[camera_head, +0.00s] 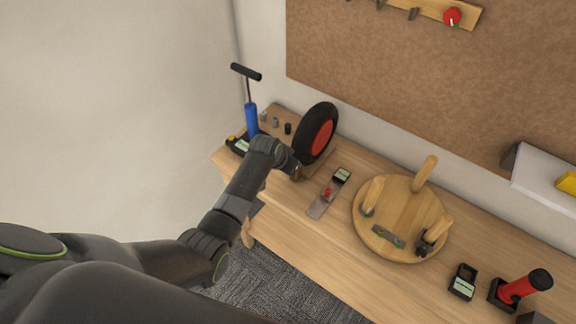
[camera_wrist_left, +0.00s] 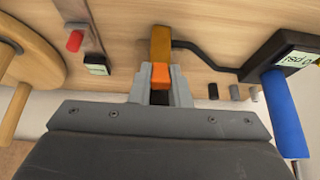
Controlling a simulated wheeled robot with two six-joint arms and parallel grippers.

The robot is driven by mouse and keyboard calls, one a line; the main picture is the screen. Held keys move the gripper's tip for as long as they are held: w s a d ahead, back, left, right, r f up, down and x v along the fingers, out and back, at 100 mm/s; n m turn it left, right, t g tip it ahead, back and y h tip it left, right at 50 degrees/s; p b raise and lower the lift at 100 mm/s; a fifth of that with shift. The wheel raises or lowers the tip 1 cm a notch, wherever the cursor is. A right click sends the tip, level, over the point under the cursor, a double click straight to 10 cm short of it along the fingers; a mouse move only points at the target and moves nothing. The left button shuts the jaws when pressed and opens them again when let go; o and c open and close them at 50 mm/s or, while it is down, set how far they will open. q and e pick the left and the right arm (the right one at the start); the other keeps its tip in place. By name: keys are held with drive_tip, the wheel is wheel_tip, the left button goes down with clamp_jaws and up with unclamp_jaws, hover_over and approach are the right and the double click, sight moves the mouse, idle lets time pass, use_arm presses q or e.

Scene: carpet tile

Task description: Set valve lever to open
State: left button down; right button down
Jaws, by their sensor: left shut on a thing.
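The valve's orange lever (camera_wrist_left: 161,76) sits between the fingertips of my left gripper (camera_wrist_left: 161,84) in the left wrist view. The gripper is shut on it. The brass-coloured valve body (camera_wrist_left: 161,42) is just beyond the lever, with a dark hose running from it to the pump base. In the head view my left gripper (camera_head: 293,171) is at the brass valve (camera_head: 298,174), beside the wheel, and mostly hides it. The lever cannot be made out there. My right gripper is not in view.
A black wheel with a red hub (camera_head: 317,133) stands close to my left gripper. A blue pump (camera_head: 251,119) is to its left. A small device with a red part (camera_head: 327,192) and an upturned round stool (camera_head: 398,216) are to the right on the bench.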

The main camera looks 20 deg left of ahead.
use_arm(q)
drive_tip(key=c, duration=1.4)
unclamp_jaws()
drive_tip(key=shift+o, duration=0.2)
drive_tip(key=shift+r, duration=0.1)
drive_tip(key=shift+s+a+r, duration=0.1)
drive_tip(key=shift+s+r, duration=0.15)
drive_tip(key=shift+r, duration=0.2)
drive_tip(key=b+v, duration=0.2)
drive_tip(key=v, duration=1.4)
drive_tip(key=shift+b, duration=0.4)
drive_tip(key=shift+s, duration=0.1)
